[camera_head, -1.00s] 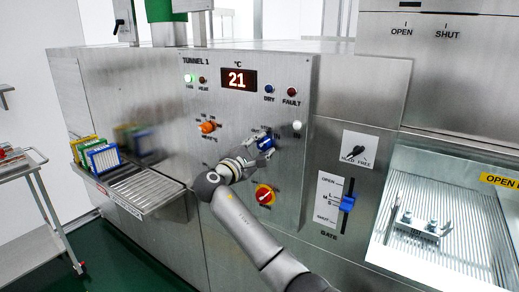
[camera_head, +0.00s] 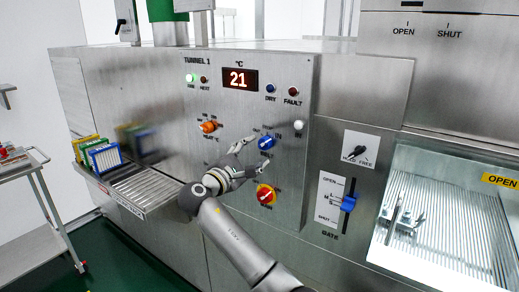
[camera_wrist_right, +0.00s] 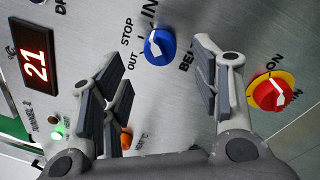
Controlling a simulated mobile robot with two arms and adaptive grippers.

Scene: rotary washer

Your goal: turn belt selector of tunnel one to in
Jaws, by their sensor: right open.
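The belt selector is a blue knob (camera_head: 266,142) on the steel tunnel 1 panel; the right wrist view shows it too (camera_wrist_right: 160,46). OUT, STOP and IN are printed around it. Its white mark lies on the side of STOP and IN; I cannot tell exactly which it points to. My right gripper (camera_head: 259,154) is open and empty, just left of and below the knob, apart from it. In the right wrist view its fingers (camera_wrist_right: 160,75) spread to either side, with the knob beyond the gap. My left gripper is not in view.
A red-yellow rotary switch (camera_head: 266,194) sits below the selector, an orange knob (camera_head: 208,126) to its left, and a white button (camera_head: 298,125) to its right. A blue gate slider (camera_head: 348,203) is at lower right. Racks stand on the left conveyor (camera_head: 140,187).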

